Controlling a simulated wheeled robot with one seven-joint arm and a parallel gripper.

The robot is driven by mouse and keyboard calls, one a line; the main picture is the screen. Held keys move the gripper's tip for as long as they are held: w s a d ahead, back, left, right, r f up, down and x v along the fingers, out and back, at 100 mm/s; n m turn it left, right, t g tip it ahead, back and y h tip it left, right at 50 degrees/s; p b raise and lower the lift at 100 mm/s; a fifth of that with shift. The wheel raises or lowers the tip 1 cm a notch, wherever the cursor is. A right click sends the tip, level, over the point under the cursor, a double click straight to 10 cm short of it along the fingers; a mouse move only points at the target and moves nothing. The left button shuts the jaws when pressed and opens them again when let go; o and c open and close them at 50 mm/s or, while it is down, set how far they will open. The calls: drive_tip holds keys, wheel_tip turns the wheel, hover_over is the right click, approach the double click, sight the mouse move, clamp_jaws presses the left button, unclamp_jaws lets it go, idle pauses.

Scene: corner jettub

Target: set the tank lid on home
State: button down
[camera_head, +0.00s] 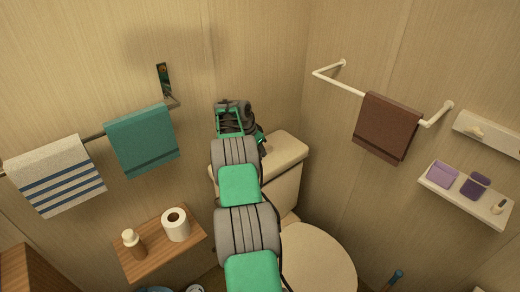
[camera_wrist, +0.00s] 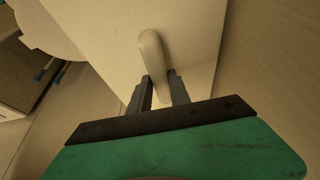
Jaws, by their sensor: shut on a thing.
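The cream tank lid (camera_head: 285,151) is at the top of the toilet tank (camera_head: 287,188) in the head view, partly hidden behind my arm. In the wrist view the lid (camera_wrist: 105,35) shows as a broad pale slab with a rounded, elongated handle (camera_wrist: 151,47). My gripper (camera_wrist: 160,78) is shut on this handle, one finger on each side. In the head view the gripper is mostly hidden behind my wrist. I cannot tell whether the lid rests fully on the tank or sits slightly above it.
The toilet seat (camera_head: 318,262) is in front of the tank. A wooden shelf (camera_head: 160,252) with a toilet roll (camera_head: 175,224) and bottle (camera_head: 133,243) is at left. A teal towel (camera_head: 142,140) and brown towel (camera_head: 387,127) hang on the walls close by.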

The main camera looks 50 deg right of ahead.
drive_tip(key=shift+f+b, duration=1.7)
drive_tip(key=shift+f, duration=0.65)
drive_tip(key=c, duration=1.1)
unclamp_jaws()
drive_tip(key=shift+a, duration=0.1)
